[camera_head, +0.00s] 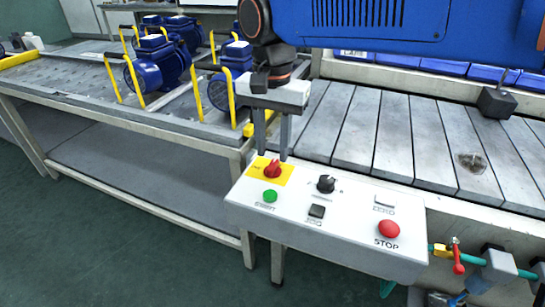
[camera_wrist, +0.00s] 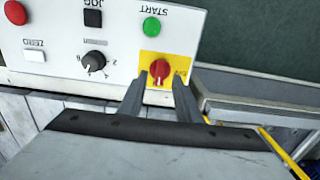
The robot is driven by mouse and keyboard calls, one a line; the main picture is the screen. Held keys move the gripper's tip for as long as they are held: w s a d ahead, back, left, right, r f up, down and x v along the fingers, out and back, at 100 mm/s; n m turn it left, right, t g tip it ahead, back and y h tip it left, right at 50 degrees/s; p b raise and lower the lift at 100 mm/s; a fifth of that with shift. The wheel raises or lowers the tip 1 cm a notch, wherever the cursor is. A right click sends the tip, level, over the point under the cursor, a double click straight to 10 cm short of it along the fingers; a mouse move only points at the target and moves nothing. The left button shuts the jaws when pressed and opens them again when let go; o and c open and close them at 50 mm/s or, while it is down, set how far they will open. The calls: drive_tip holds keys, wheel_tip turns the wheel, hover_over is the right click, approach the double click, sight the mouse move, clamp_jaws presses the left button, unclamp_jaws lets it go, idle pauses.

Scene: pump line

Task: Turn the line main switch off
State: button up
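The line main switch is a red rotary knob (camera_head: 272,169) on a yellow plate (camera_head: 257,177) at the upper left corner of the white control panel (camera_head: 240,207). In the wrist view the red knob (camera_wrist: 157,69) shows a white mark pointing toward the bottom of the picture. My gripper (camera_head: 273,156) points down at the knob from above. Its two fingers are apart, with the knob showing in the gap between their tips in the wrist view (camera_wrist: 158,78). I cannot tell whether either finger touches the knob.
A green START button (camera_head: 270,196), a black selector (camera_head: 326,183), a black JOG button (camera_head: 316,211), a white button (camera_head: 384,201) and a red STOP button (camera_head: 389,229) share the panel. A bench (camera_head: 70,112) with blue pumps (camera_head: 160,65) stands left; a slatted conveyor (camera_head: 380,125) lies behind.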

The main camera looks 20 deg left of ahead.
sight(273, 163)
drive_tip(key=shift+f, duration=1.7)
drive_tip(key=shift+c, duration=0.7)
clamp_jaws()
